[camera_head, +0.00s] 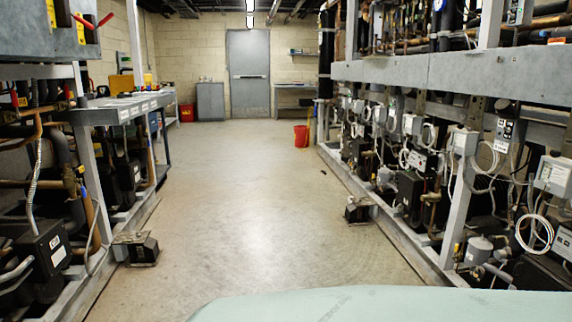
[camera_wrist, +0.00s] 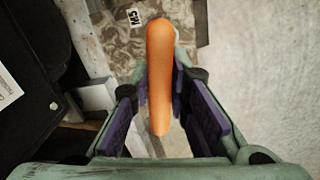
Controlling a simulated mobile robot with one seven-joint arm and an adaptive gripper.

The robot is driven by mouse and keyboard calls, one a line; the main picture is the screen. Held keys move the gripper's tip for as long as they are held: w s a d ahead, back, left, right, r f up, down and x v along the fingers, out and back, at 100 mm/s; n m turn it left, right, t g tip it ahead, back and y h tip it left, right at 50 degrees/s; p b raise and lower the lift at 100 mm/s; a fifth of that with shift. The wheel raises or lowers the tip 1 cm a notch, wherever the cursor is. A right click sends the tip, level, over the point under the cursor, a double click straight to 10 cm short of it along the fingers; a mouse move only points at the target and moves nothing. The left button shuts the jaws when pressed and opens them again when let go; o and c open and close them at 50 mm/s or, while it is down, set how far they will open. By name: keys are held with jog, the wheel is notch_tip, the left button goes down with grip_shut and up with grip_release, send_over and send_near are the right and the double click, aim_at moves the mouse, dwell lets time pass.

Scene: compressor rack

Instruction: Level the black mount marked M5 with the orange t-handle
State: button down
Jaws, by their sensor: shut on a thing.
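The orange t-handle (camera_wrist: 160,70) stands out in the wrist view as a rounded bar running up and down the picture. My gripper (camera_wrist: 161,88) has its two purple-padded fingers closed on the bar from left and right. A white label reading M5 (camera_wrist: 134,17) is just beyond the handle's top end, on a worn, mottled surface. The handle and fingers hide most of what lies beneath, so I cannot see the tool's lower end or whether it engages the mount. The head view shows neither my gripper nor the handle.
In the head view, dark mounts stand on the floor by the left rack (camera_head: 136,248) and the right rack (camera_head: 359,210); their marks are unreadable. A black box (camera_wrist: 35,90) crowds the wrist view's left.

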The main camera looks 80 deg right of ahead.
jog(key=shift+r, duration=0.1)
jog(key=shift+r+m+p, duration=0.15)
jog(key=shift+m+p, duration=0.45)
jog(key=shift+p, duration=0.25)
jog(key=shift+f+m+p, duration=0.25)
jog(key=shift+m+p, duration=0.15)
jog(key=shift+m, duration=0.2)
jog(key=shift+r, duration=0.15)
jog(key=shift+s+m+p, duration=0.1)
jog(key=shift+m+p, duration=0.3)
jog(key=shift+p, duration=0.25)
jog(key=shift+m+p, duration=0.5)
jog(key=shift+p, duration=0.1)
jog(key=shift+m+h, duration=0.3)
jog(key=shift+p, duration=0.4)
